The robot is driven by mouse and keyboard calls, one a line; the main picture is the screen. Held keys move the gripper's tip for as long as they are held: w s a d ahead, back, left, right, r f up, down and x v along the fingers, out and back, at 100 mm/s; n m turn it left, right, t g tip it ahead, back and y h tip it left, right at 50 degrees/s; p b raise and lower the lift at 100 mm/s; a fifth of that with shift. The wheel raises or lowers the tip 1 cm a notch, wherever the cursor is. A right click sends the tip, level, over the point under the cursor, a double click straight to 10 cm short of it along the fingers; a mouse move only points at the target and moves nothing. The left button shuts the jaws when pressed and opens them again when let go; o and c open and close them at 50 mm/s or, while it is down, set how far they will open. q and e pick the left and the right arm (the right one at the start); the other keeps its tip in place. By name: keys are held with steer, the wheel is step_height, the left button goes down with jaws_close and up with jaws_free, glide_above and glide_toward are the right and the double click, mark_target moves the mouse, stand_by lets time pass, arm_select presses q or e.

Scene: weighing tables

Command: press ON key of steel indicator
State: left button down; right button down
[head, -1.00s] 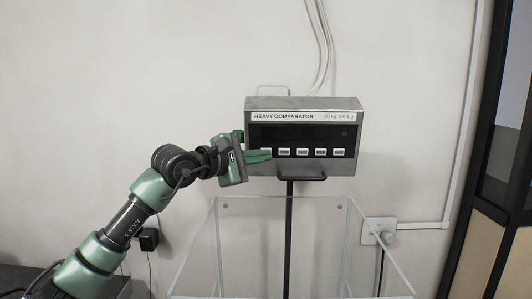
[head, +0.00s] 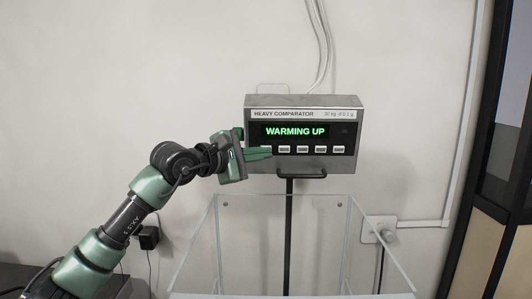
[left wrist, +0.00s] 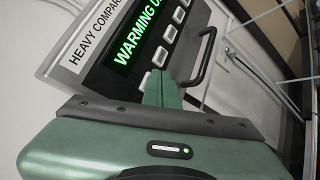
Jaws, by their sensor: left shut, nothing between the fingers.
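The steel indicator (head: 304,102), labelled HEAVY COMPARATOR, stands on a dark post against the wall. Its display (head: 295,131) is lit with green words, WARMING UP. A row of pale keys (head: 302,149) runs below the display. My left gripper (head: 271,153) is shut and empty, its fingertips at the left end of the key row, covering most of the leftmost key. In the left wrist view the green fingers (left wrist: 162,84) reach the indicator's front panel (left wrist: 178,72) beside the visible keys. Whether the tips touch the key is hidden. My right gripper is not in view.
A dark handle (head: 302,174) juts out under the indicator. A clear open-topped glass enclosure (head: 285,197) stands below, around the post. A wall socket with a plug (head: 379,230) is at the right. Cables rise behind the indicator.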

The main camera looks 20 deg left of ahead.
arm_select(q)
steer(key=shift+s+d+f, duration=0.1)
steer(key=shift+s, duration=0.35)
steer(key=s+b, duration=0.1)
steer(key=s+d+b, duration=0.1)
steer(key=s, duration=0.1)
steer(key=s+b, duration=0.1)
steer(key=b, duration=0.1)
steer(key=shift+s+d+f, duration=0.2)
steer(key=shift+s+f, duration=0.1)
steer(key=shift+s, duration=0.05)
stand_by(0.4)
